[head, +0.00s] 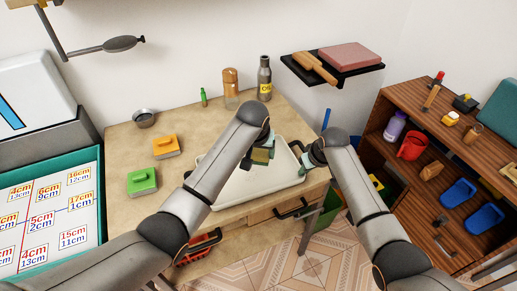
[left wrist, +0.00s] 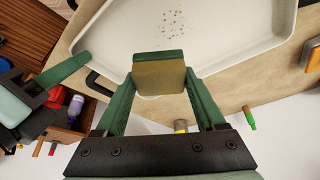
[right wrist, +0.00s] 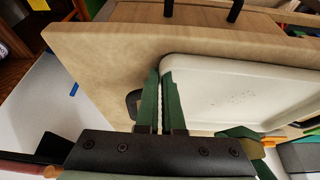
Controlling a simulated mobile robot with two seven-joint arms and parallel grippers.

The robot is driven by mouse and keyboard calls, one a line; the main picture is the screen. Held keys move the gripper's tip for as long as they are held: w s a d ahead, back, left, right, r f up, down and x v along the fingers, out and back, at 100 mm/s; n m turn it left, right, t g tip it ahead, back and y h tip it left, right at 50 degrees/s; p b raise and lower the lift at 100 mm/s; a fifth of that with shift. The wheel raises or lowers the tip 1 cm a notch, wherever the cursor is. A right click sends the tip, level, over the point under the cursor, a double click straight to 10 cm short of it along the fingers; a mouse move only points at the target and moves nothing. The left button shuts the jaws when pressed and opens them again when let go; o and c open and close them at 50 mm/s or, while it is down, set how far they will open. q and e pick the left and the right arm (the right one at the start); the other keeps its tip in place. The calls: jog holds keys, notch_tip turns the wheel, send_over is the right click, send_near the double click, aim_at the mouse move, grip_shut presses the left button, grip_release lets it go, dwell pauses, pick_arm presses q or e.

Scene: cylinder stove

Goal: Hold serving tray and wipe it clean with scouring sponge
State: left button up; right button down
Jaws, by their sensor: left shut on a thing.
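The white serving tray (head: 245,188) lies on the wooden table, partly hidden by my left arm. My left gripper (head: 268,146) is shut on the scouring sponge (left wrist: 158,77), green on one side and tan on the other. The sponge (head: 261,155) is over the tray; whether it touches the surface cannot be told. Brown specks (left wrist: 170,22) mark the tray in the left wrist view. My right gripper (head: 307,156) is at the tray's right edge. In the right wrist view its fingers (right wrist: 161,75) are close together on the tray's rim (right wrist: 166,62), beside a black handle.
A teal-framed number board (head: 50,215) is at left. A brown shelf (head: 440,150) with several items stands at right.

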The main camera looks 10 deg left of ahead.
aim_at(255, 175)
pick_arm(q)
notch_tip(255, 175, down, 6)
jog(key=shift+r, duration=0.1)
jog(key=shift+w+a+f, duration=0.25)
jog(key=shift+w+a, duration=0.2)
jog(key=shift+w, duration=0.35)
jog(key=shift+w+a+f, duration=0.2)
jog(key=shift+w+a, duration=0.25)
jog(key=shift+w, duration=0.3)
jog(key=shift+s+d+r, duration=0.1)
jog(key=shift+s+d, duration=0.3)
jog(key=shift+s, duration=0.25)
jog(key=shift+s+d, duration=0.35)
jog(key=shift+s, duration=0.3)
jog(key=shift+s+a, duration=0.3)
jog(key=shift+s, duration=0.2)
jog(key=shift+s+a, duration=0.1)
jog(key=shift+a, duration=0.2)
jog(key=shift+w+a, duration=0.35)
jog(key=shift+w, duration=0.45)
jog(key=shift+w+a, duration=0.35)
jog(key=shift+w, duration=0.4)
jog(key=shift+s+d, duration=0.4)
jog(key=shift+s, duration=0.3)
jog(key=shift+s+d, duration=0.35)
jog(key=shift+s, duration=0.3)
jog(key=shift+s+d+r, duration=0.1)
jog(key=shift+s, duration=0.15)
jog(key=shift+r, duration=4)
